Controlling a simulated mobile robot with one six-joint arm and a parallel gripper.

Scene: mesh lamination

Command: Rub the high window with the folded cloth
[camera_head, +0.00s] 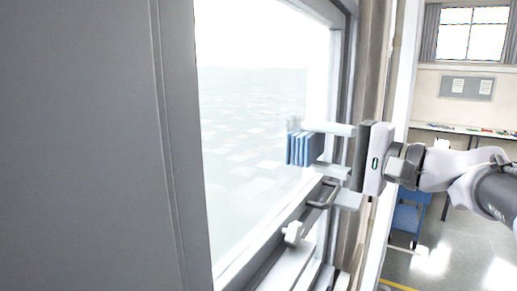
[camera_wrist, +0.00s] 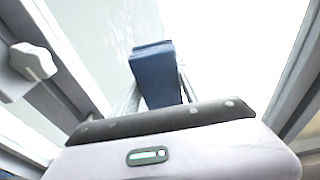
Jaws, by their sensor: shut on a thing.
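The folded cloth (camera_head: 301,147) is a blue stack of layers, held upright in front of the window pane. My gripper (camera_head: 318,150) is shut on it, with the fingers pointing left toward the glass. The high window (camera_head: 250,125) has a bright pane with a hazy view of a town. In the wrist view the blue cloth (camera_wrist: 156,75) stands out beyond the gripper body, against the pale pane (camera_wrist: 105,35). I cannot tell whether the cloth touches the glass.
A window handle (camera_head: 321,193) sits on the lower frame just below my gripper; a pale latch knob (camera_wrist: 33,62) shows in the wrist view. A grey panel (camera_head: 85,145) fills the left. At right are a blue cart (camera_head: 408,216), a long shelf (camera_head: 465,130) and open floor.

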